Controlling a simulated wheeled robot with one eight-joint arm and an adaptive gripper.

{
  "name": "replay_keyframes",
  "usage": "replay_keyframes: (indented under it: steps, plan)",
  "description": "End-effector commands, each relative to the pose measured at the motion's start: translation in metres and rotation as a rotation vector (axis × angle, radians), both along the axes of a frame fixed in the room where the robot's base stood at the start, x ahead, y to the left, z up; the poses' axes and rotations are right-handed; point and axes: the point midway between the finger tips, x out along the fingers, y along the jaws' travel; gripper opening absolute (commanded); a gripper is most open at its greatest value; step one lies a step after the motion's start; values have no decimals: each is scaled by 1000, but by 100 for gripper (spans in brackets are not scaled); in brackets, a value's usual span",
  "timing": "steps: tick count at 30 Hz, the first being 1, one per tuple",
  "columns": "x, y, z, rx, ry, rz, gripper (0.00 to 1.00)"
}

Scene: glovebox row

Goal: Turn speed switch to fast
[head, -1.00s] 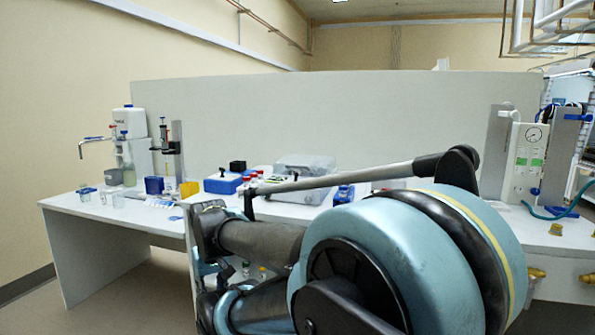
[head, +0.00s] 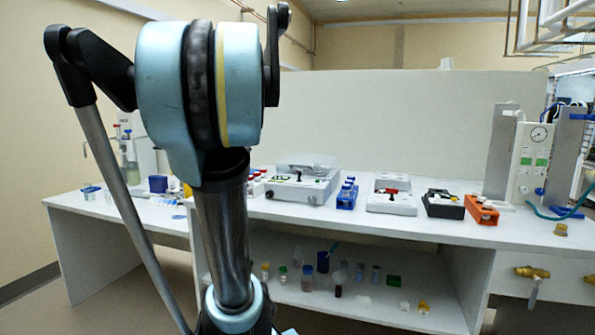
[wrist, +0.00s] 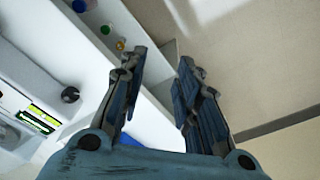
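No readable speed label shows, so I cannot tell for certain which control is the speed switch. A white bench device (head: 315,188) with a raised grey lid stands mid-bench, with small dark controls on it. To its right are a white box with a red switch (head: 391,192) and a black box with a white top part (head: 443,204). In the wrist view a white device with a green-yellow panel (wrist: 32,118) and a round black knob (wrist: 70,95) lies to the left of my fingers. My gripper (wrist: 162,58) is open and empty, apart from the knob. It is hidden in the head view.
A blue rack (head: 346,195) and an orange rack (head: 481,210) stand on the bench (head: 350,221). Several small bottles stand on the shelf below (head: 345,298). A gauge panel (head: 531,160) is at the right. Open floor (wrist: 265,65) shows right of my fingers.

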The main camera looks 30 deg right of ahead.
Motion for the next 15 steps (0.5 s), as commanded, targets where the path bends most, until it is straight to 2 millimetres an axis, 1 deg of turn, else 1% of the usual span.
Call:
replay_keyframes:
  steps: [1, 5, 6, 8, 9, 11, 15]
  plan:
    - [12, -17, 17, 1, 8, -18, 30]
    - [38, -57, 55, 5, 23, -52, 30]
    - [45, -70, 66, 7, 29, -62, 30]
    - [54, -90, 81, 10, 37, -78, 30]
    - [60, -105, 91, 11, 43, -88, 30]
    - [68, -126, 105, 14, 49, -104, 30]
    - [82, -179, 134, 24, 67, -139, 30]
